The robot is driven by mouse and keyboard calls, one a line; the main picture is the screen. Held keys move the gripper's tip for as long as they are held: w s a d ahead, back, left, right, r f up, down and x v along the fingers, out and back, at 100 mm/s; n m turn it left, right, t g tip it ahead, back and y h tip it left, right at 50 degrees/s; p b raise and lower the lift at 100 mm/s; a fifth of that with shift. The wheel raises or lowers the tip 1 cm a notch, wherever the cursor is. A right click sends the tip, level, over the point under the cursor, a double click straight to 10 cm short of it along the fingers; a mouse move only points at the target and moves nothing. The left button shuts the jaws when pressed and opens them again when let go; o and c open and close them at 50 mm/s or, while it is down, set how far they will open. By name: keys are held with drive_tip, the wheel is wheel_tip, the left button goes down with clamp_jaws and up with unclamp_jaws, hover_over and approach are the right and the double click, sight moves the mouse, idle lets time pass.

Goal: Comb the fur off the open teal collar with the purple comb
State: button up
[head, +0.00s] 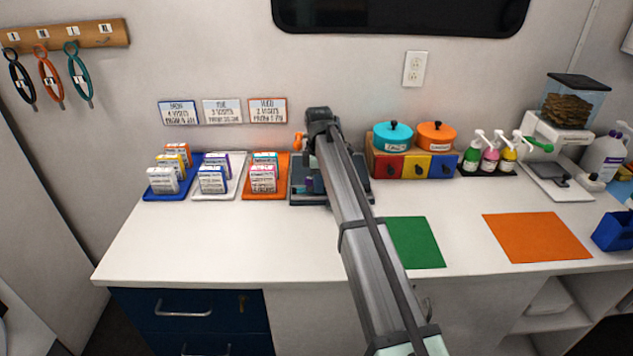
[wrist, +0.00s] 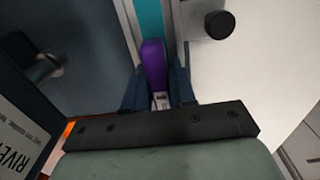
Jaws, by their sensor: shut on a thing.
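My gripper (wrist: 157,92) is shut on the purple comb (wrist: 153,62), whose smooth handle end shows between the dark fingers in the wrist view. A small pale label sits low on the comb; its teeth cannot be made out. A teal strip (wrist: 150,17), which looks like the open teal collar, runs just beyond the comb at the top edge; whether they touch, and any fur, cannot be told. In the head view my arm covers most of this spot, with a little purple of the comb (head: 309,184) showing over a dark grey stand (head: 300,197).
Blue (head: 148,193), white (head: 203,193) and orange (head: 251,193) trays of small boxes stand left of the stand. Coloured canisters, pump bottles and a treat dispenser (head: 553,183) stand right. Green (head: 417,243) and orange (head: 537,238) mats lie in front. The counter's front left is clear.

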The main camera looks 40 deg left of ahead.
drive_tip(key=shift+w+d, duration=1.25)
drive_tip(key=shift+d, duration=0.05)
drive_tip(key=shift+s+a, duration=0.9)
drive_tip(key=shift+r, duration=3.5)
